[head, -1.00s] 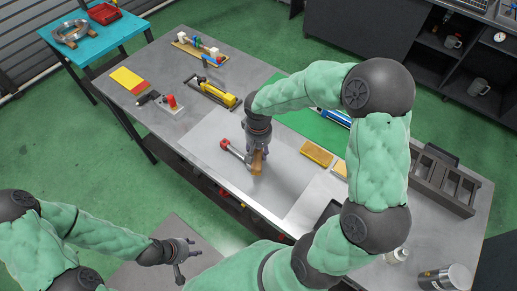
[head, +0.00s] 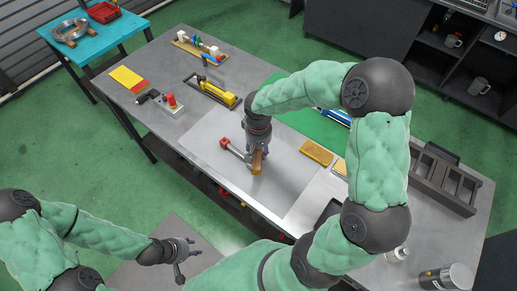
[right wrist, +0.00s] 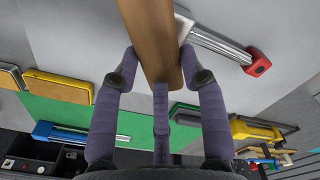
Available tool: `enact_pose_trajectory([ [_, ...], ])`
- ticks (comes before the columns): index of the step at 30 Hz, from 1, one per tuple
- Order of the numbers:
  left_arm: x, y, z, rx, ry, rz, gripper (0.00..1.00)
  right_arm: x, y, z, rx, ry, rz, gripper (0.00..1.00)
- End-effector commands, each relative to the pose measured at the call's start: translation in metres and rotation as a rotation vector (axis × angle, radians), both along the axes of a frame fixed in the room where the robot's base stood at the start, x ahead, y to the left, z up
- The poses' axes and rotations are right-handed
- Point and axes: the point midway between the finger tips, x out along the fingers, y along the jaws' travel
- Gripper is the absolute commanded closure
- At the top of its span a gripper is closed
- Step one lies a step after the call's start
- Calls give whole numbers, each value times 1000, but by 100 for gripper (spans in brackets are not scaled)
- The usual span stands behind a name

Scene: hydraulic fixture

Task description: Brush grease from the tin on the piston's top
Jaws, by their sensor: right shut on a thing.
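My right gripper (head: 258,150) is shut on a brown wooden piece, likely the brush handle (head: 257,163), above the light grey mat. The handle also shows between the fingers in the right wrist view (right wrist: 152,40); no bristles are visible. A silver rod with a red end (head: 225,143) lies beside this gripper, and it also shows in the right wrist view (right wrist: 258,62). A red upright cylinder (head: 171,100) stands on a grey block; I cannot tell which is the piston. A dark and silver can (head: 447,277), possibly the tin, is at lower right. My left gripper (head: 188,258) is open and empty.
A yellow tool (head: 217,93) and a fixture with coloured parts (head: 198,47) lie farther back on the bench. A yellow-brown block (head: 317,153) is right of my right gripper. A grey compartment tray (head: 445,180) is at right. The mat's left part is clear.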

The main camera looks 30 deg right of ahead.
Motion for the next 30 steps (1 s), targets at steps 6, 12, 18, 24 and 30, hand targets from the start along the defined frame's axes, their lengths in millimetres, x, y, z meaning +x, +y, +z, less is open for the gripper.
enact_pose_trajectory([
  [6, 0, 0, -4, 0, 0, 0, 60, 0, 0, -4, 0, 0, 0, 94],
  [12, 0, 0, -7, 0, 0, 0, 60, 0, 0, -8, 0, 0, 0, 94],
  [18, 0, 0, -10, 0, 0, 0, 60, 0, 0, -11, 0, 0, 0, 95],
  [24, 0, 0, -11, 0, 0, 0, 60, 0, 0, -13, 0, 0, 0, 95],
  [30, 0, 0, -11, 0, 0, 0, 60, 9, 3, -13, 0, 0, 1, 95],
])
